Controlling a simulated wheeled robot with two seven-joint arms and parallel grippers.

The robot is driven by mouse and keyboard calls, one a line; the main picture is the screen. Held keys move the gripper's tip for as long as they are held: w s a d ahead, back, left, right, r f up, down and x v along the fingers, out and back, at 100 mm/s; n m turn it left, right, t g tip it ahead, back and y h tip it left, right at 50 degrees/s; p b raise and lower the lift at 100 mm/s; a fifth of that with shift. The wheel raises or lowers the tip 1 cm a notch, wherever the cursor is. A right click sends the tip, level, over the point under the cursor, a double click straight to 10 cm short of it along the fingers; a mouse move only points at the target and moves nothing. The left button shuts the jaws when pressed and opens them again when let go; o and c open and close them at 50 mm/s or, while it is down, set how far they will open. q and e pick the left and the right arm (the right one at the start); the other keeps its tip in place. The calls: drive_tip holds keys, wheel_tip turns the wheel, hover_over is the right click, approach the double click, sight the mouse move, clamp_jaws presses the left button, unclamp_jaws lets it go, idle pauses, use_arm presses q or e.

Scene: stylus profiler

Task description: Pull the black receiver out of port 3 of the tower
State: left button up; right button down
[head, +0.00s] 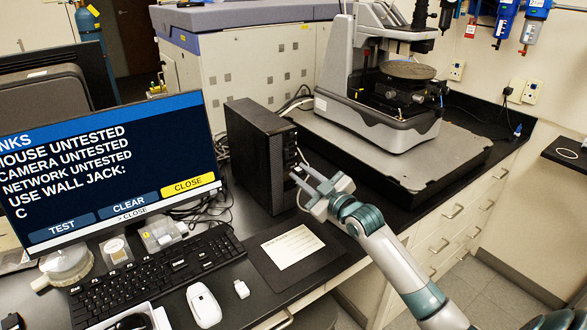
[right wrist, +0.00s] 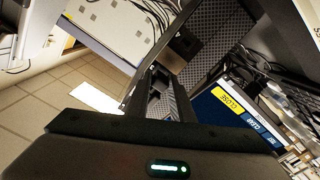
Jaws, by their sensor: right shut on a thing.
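The black tower (head: 252,150) stands upright on the dark bench, right of the monitor. My right gripper (head: 300,178) is at the tower's narrow front face, its fingers reaching the port area at about mid height. It is shut on the black receiver, which is small and mostly hidden between the fingers. In the right wrist view the fingers (right wrist: 162,85) point at the tower's dark front. I cannot tell how deep the receiver sits in port 3. My left gripper is in neither view.
The monitor (head: 105,165) shows a test list. A keyboard (head: 165,268), a white mouse (head: 203,306) and a small white item (head: 241,289) lie in front. A white card (head: 292,247) lies on a dark mat. The profiler (head: 375,95) stands behind on its slab.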

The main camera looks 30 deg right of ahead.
drive_tip(key=shift+s+d+p, duration=0.1)
drive_tip(key=shift+s+p, duration=0.5)
drive_tip(key=shift+s, duration=0.9)
idle(0.5)
drive_tip(key=p, duration=0.4)
approach(302, 174)
drive_tip(key=shift+w+r, duration=0.45)
drive_tip(key=shift+r, duration=0.25)
drive_tip(key=shift+w+r, duration=0.45)
drive_tip(key=shift+r, duration=0.25)
